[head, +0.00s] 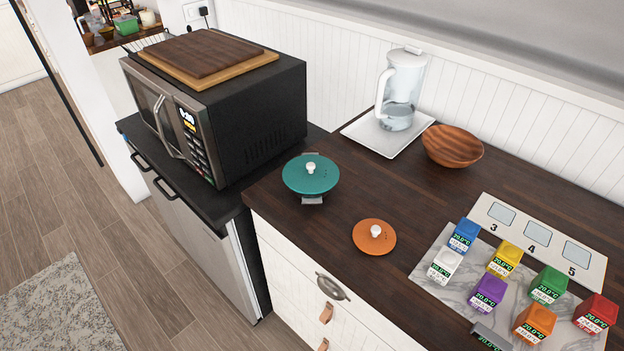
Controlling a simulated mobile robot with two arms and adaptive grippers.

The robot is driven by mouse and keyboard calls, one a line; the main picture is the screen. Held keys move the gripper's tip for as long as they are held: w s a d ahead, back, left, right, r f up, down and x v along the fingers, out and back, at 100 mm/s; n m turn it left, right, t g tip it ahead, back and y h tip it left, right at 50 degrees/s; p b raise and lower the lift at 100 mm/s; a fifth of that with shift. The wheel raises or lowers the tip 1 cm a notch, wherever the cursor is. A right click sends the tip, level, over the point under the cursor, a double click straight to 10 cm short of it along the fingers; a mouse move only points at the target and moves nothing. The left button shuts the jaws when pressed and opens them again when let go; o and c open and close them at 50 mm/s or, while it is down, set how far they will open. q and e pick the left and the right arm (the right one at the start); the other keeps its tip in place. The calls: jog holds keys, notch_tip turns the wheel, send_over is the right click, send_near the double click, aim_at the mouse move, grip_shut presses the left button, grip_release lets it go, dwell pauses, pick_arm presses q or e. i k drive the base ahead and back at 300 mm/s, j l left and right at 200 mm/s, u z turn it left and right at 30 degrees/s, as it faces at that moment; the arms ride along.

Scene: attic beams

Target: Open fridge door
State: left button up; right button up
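A low appliance with a silver front (203,243) and a black top stands at the left, under the microwave; it looks like the fridge. Two black bar handles show near the top of its front, a nearer one (166,190) and a farther one (140,162). The front looks closed, with no gap that I can make out. Its lower part is partly cut off by the viewing angle. Neither of my grippers is in view.
A black microwave (265,110) with wooden boards (207,55) stands on the appliance. The dark wooden counter (325,235) to its right holds a teal-lidded pot (311,175), orange lid (374,238), jug (402,92), bowl (453,146) and several coloured cubes. Floor (95,215) in front is clear, with a rug (60,310).

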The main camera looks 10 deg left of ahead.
aim_at(217, 252)
jog(key=u, duration=1.25)
